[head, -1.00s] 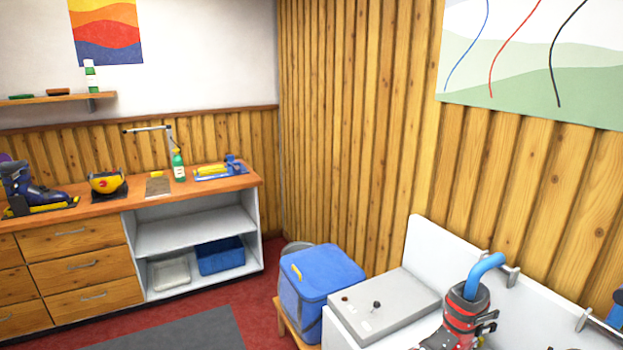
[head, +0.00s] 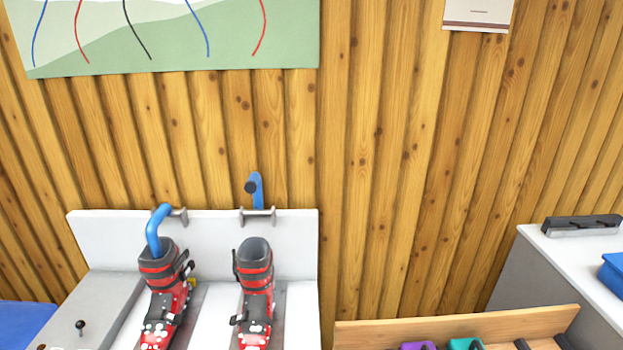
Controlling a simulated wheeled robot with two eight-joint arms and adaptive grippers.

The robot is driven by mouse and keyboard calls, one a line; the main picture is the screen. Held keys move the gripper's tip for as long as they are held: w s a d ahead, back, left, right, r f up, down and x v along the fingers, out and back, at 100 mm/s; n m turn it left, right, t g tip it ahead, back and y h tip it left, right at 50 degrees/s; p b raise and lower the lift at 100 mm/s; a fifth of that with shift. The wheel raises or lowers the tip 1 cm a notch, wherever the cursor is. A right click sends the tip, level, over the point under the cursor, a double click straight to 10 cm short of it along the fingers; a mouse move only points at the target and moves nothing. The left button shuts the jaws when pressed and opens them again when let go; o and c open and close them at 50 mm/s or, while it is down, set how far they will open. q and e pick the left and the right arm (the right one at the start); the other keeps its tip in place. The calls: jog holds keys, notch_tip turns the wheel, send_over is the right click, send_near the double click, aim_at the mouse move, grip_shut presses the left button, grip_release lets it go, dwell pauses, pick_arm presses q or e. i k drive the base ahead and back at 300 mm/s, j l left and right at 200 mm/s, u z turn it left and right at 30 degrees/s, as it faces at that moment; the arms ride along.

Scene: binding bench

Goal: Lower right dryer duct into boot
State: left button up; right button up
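Two red and black ski boots stand upright side by side on the white dryer (head: 205,318). In the left boot (head: 163,290), a blue duct (head: 156,230) curves down from the back panel into the cuff. The right boot (head: 256,290) has an open, empty cuff. Behind and above it, the right dryer duct (head: 256,188) is raised, its dark end facing outward, clear of the boot. Neither of my grippers shows in the head view.
The dryer's white back panel (head: 215,240) has metal brackets and stands against the wooden wall. A grey control box (head: 90,310) with a knob is at the left. A wooden rack (head: 450,325) and a white-topped cabinet (head: 570,250) stand at the right.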

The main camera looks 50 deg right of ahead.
aim_at(253, 186)
jog(key=z, duration=1.25)
jog(key=j+z, duration=0.15)
jog(key=i+j, duration=0.05)
jog(key=j, duration=0.05)
